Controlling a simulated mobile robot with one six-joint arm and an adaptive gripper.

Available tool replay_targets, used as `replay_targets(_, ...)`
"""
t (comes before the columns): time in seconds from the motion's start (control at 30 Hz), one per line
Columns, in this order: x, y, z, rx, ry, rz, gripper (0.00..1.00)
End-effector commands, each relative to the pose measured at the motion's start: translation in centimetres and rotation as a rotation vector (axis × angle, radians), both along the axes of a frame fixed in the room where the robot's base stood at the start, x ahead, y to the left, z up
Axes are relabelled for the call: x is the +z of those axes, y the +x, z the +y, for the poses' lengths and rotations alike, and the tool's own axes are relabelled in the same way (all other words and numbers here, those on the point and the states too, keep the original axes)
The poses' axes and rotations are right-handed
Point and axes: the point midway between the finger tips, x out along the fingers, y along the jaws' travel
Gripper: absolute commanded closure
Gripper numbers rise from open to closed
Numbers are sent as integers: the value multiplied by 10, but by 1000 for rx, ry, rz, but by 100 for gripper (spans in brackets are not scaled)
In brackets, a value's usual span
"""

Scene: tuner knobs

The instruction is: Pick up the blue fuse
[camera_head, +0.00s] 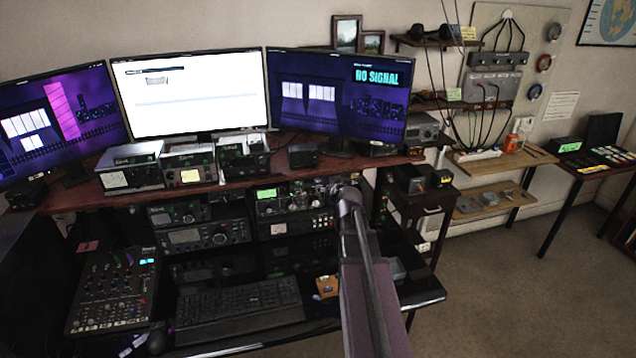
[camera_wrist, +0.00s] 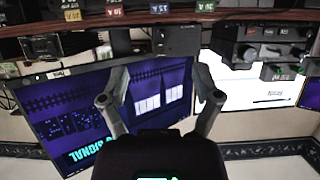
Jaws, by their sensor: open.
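In the wrist view, several small coloured pieces with upside-down markings line the dark red-brown shelf edge at the top. One looks blue (camera_wrist: 160,8) and may be the blue fuse; it is small and partly cut off by the frame. My gripper (camera_wrist: 160,98) is open and empty in the wrist view, its two fingers spread wide below that row in the picture, apart from it. In the head view my arm reaches up to the radio rack; its fingers cannot be made out there. I cannot pick out a blue fuse in the head view.
Three monitors stand on the wooden desk shelf (camera_head: 75,197), with small radios in front. Below are stacked radios (camera_head: 205,236), a keyboard (camera_head: 240,302), a mixer (camera_head: 112,290) and a small orange-brown block (camera_head: 327,286). Right of the desk, the floor (camera_head: 500,290) is clear.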

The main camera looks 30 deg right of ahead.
Motion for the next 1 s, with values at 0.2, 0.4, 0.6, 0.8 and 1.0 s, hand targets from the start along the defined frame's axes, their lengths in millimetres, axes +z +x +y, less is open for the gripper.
replay_targets(0.2,-2,3,0,1,0,1,19)
replay_targets(0.4,-10,20,-5,3,-1,2,19)
replay_targets(0.6,-23,48,-13,2,1,2,19)
replay_targets(0.8,-32,70,-19,1,0,2,19)
replay_targets(1.0,-34,77,-21,1,1,2,19)
